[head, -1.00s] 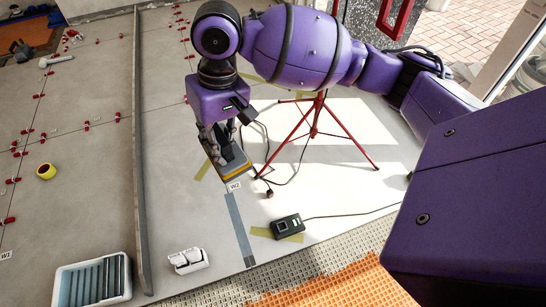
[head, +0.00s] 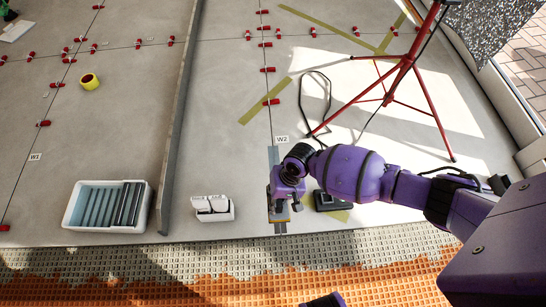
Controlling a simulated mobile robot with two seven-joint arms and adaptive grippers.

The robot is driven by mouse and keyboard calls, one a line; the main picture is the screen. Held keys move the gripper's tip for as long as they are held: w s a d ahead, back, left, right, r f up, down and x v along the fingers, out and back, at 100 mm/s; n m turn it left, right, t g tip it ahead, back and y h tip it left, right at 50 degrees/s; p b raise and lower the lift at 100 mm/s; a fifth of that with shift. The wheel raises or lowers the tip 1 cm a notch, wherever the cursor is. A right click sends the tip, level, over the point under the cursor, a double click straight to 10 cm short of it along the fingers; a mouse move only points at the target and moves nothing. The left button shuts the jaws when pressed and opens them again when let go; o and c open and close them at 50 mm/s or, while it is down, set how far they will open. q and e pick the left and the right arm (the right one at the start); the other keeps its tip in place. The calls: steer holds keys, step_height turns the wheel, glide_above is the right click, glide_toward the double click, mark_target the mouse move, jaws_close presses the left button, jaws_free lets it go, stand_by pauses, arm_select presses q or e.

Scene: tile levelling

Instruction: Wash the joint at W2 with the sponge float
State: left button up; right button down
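The W2 label (head: 282,139) lies on the grey tiled floor beside a long dark joint line (head: 268,95). A blue-grey strip (head: 273,157) continues along this line towards the floor's near edge. My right gripper (head: 284,203) is over the near part of the strip, shut on the sponge float (head: 280,216). My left gripper is not in view.
A wash tray with rollers (head: 68,208) and a white two-part box (head: 213,216) stand left. A low wall strip (head: 180,120) divides the floor. A black device (head: 332,201) is right of the gripper. A red tripod (head: 400,75) with a cable stands farther back. Red clips (head: 267,69) dot the joints.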

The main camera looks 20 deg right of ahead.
steer(key=s+f+b, duration=0.1)
steer(key=f+b, duration=0.1)
steer(key=f, duration=0.2)
steer(key=f+b, duration=0.2)
steer(key=f, duration=0.2)
steer(key=s+f+b, duration=0.1)
steer(key=f+b, duration=0.2)
steer(key=f, duration=0.2)
steer(key=shift+s, duration=0.35)
steer(key=shift+f+b, duration=0.35)
steer(key=shift+b, duration=0.15)
arm_select(q)
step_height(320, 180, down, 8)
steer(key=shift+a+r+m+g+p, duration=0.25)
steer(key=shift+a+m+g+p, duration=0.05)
steer(key=shift+p, duration=0.05)
arm_select(e)
steer(key=shift+r, duration=0.1)
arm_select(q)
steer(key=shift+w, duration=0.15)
arm_select(e)
steer(key=shift+f, duration=0.25)
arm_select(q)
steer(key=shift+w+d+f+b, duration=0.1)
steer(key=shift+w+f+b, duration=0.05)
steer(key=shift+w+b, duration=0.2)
arm_select(e)
steer(key=shift+f, duration=0.2)
